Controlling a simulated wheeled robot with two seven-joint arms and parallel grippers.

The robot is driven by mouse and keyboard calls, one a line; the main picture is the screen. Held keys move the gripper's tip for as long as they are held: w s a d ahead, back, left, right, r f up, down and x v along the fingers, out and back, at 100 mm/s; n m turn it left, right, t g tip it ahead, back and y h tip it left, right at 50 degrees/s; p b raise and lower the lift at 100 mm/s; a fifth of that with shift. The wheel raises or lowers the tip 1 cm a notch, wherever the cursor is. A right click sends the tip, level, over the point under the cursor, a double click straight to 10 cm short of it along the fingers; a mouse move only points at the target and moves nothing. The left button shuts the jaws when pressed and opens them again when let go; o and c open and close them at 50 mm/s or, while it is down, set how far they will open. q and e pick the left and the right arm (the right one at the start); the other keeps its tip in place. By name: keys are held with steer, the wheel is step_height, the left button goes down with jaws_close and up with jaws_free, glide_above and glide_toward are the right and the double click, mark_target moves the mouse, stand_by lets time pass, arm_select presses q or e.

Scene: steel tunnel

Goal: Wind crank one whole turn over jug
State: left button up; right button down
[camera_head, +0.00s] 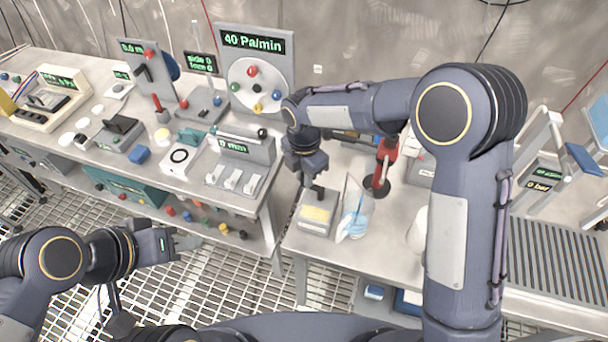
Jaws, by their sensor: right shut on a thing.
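My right gripper (311,178) points down at the front of the middle bench, shut on a small dark handle, which I take to be the crank (316,193). The handle stands above a grey box with a pale yellow top (317,214). A clear vessel with blue in it (354,220) stands just right of the box; it may be the jug. A white rounded vessel (418,231) is partly hidden by my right arm. My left gripper (170,243) is low at the left, in front of the left bench and away from these things. Its finger gap is unclear.
A red device on a dark round base (384,167) stands behind the clear vessel. A panel reading "40 Pa/min" (256,42) has a white disc with coloured knobs. Switch boxes (234,180) crowd the left bench (215,200). A grated floor (215,290) lies in front.

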steer(key=m, duration=0.1)
steer(key=w+m, duration=0.1)
steer(key=m, duration=0.1)
steer(key=d+m+b, duration=0.1)
steer(key=m, duration=0.1)
steer(key=shift+w, duration=0.3)
steer(key=m, duration=0.1)
steer(key=d+m, duration=0.1)
steer(key=m, duration=0.1)
steer(key=shift+w+d+m+b, duration=0.15)
steer(key=shift+w+m+b, duration=0.15)
steer(key=shift+w, duration=0.1)
steer(key=m, duration=0.1)
steer(key=d+m, duration=0.1)
steer(key=shift+w+m, duration=0.15)
steer(key=shift+m, duration=0.15)
steer(key=shift+s+d+m+b, duration=0.35)
steer(key=shift+d+m, duration=0.35)
steer(key=shift+m, duration=1.35)
steer(key=shift+s+d+m+b, duration=0.1)
steer(key=shift+d+m+b, duration=0.5)
steer(key=shift+m, duration=1.4)
steer(key=shift+s+d+m+b, duration=0.25)
steer(key=shift+d+m, duration=0.55)
steer(key=shift+m, duration=1.25)
steer(key=shift+r, duration=0.1)
steer(key=c, duration=1.3)
jaws_free()
